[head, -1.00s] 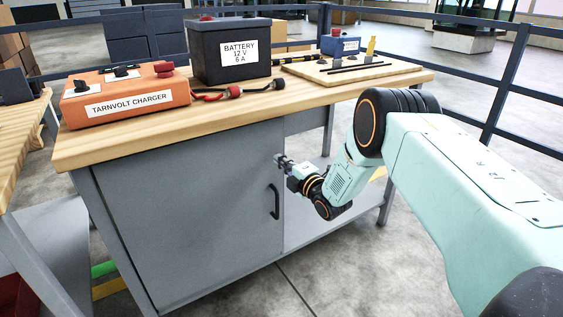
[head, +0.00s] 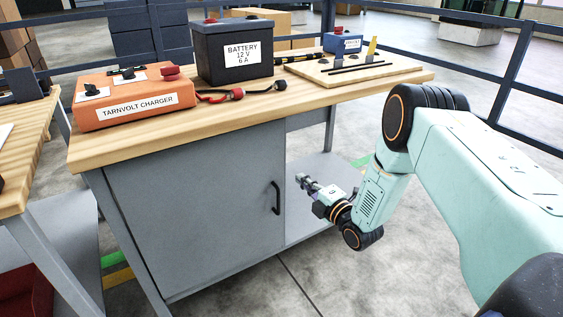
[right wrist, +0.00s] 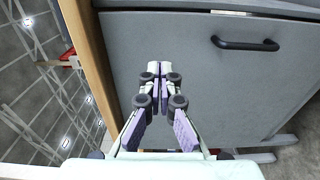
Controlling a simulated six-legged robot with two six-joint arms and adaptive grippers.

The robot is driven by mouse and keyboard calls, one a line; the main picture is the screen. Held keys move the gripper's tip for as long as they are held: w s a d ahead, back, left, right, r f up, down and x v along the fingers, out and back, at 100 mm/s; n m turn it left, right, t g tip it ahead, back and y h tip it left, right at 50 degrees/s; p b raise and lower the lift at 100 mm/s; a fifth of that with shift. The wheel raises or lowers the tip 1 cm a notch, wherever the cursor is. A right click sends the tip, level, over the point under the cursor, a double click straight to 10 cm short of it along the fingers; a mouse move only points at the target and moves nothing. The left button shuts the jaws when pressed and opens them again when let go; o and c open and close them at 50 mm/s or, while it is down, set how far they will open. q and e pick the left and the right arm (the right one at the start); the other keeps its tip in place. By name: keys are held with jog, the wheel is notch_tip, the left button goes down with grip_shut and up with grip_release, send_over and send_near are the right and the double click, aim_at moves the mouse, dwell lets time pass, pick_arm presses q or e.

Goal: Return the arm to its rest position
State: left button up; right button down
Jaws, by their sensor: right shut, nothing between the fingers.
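My right gripper (head: 303,181) is in front of the bench, below the wooden top and to the right of the cabinet door's black handle (head: 276,198). It is shut and empty, and apart from the handle in the head view. In the right wrist view the shut fingers (right wrist: 160,72) show against the grey cabinet door (right wrist: 200,60), with the handle to their upper right. My right arm comes in from the right of the head view, bent down at the elbow. My left gripper is not in view.
The bench top (head: 180,140) carries an orange charger (head: 135,92), a black battery (head: 234,50) with leads, and a board (head: 350,72) with tools and a small blue box (head: 342,42). The cabinet door (head: 200,210) is shut. Another table (head: 25,150) stands at the left. Dark railings run behind.

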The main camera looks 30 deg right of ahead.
jog(key=s+a+f+m+g+h, duration=0.1)
jog(key=s+a+f+m+g, duration=0.25)
jog(key=s+f+m, duration=0.35)
jog(key=s+a+f+m+g+h, duration=0.1)
jog(key=s+a+f+m+g, duration=0.1)
jog(key=s+f+m+g, duration=0.45)
jog(key=s+a+m+g+p, duration=0.1)
jog(key=s+a+m+g, duration=0.2)
jog(key=s, duration=1.2)
jog(key=s+a+r+m+g+p, duration=0.1)
jog(key=s+a+m+g+p, duration=0.1)
jog(key=s, duration=1.3)
jog(key=a+m+g, duration=0.1)
jog(key=a+g, duration=0.1)
jog(key=a, duration=0.1)
jog(key=shift+r+g, duration=0.2)
jog(key=shift+g, duration=0.2)
